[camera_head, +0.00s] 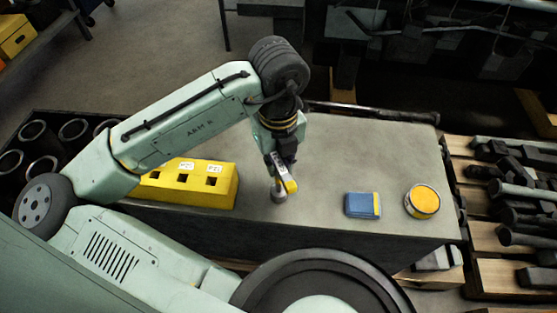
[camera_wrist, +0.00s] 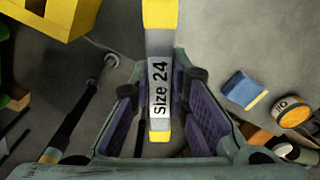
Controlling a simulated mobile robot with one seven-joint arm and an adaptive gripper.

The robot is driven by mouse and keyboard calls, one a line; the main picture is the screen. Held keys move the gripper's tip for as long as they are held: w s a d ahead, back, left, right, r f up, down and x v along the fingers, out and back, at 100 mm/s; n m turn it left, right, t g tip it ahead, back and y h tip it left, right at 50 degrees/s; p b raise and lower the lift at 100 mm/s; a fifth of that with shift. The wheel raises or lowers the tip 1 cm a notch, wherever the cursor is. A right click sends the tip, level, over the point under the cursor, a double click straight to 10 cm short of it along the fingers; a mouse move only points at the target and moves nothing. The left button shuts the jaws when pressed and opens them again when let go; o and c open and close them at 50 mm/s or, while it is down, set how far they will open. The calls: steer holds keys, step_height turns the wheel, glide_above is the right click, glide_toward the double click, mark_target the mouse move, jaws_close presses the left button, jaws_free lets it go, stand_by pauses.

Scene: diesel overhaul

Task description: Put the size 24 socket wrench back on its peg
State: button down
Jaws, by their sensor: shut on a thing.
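The size 24 socket wrench (camera_wrist: 160,85), a pale metal piece with yellow ends and a "Size 24" label, lies between the fingers of my gripper (camera_wrist: 161,92) in the wrist view. In the head view the gripper (camera_head: 282,160) is shut on the wrench (camera_head: 287,180) above the grey workbench. A round metal end shows at its lower end; I cannot tell whether it touches the bench. The yellow block (camera_head: 225,190) with square holes and small white labels stands left of the gripper. I cannot make out a peg for this wrench.
A blue box (camera_head: 361,205) and a round yellow-topped tin (camera_head: 423,202) stand on the bench (camera_head: 400,150) right of the gripper. Bare bench lies between them and the wrench. Dark metal parts lie on wooden pallets (camera_head: 485,240) beyond the bench's right end.

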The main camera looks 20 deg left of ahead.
steer(key=shift+f+b, duration=0.6)
steer(key=shift+f, duration=0.3)
steer(key=c, duration=1.5)
jaws_free()
steer(key=shift+r, duration=0.1)
steer(key=shift+o, duration=0.3)
steer(key=o, duration=0.5)
steer(key=shift+r, duration=0.1)
step_height(320, 180, up, 9)
steer(key=p, duration=0.8)
